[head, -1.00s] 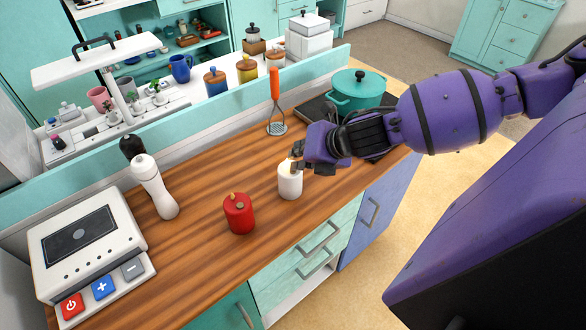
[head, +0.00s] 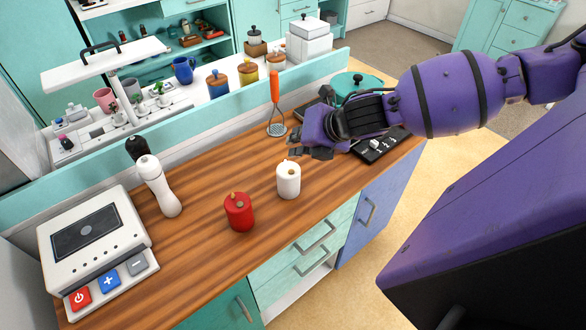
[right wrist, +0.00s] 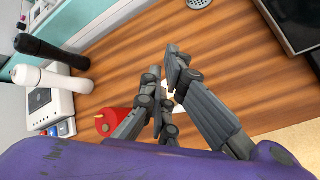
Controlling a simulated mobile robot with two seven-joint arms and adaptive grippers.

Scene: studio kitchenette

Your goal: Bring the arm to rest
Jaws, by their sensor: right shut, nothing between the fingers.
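My right arm (head: 450,95) reaches in from the right in the head view, in purple and black. Its gripper (head: 305,152) is shut and empty, above the wooden counter and just up and right of a white canister (head: 288,180). The right wrist view shows the fingers (right wrist: 165,75) close together over the counter, with a sliver of white behind them. A red canister (head: 239,212) stands left of the white one. It also shows in the right wrist view (right wrist: 114,120), partly behind a finger. My left gripper is not in view.
The wooden counter (head: 200,255) holds a white device with buttons (head: 95,240), white and black shakers (head: 158,185), a masher with an orange handle (head: 275,90), and a teal pot (head: 355,83) partly behind my arm. A teal ledge runs along the back.

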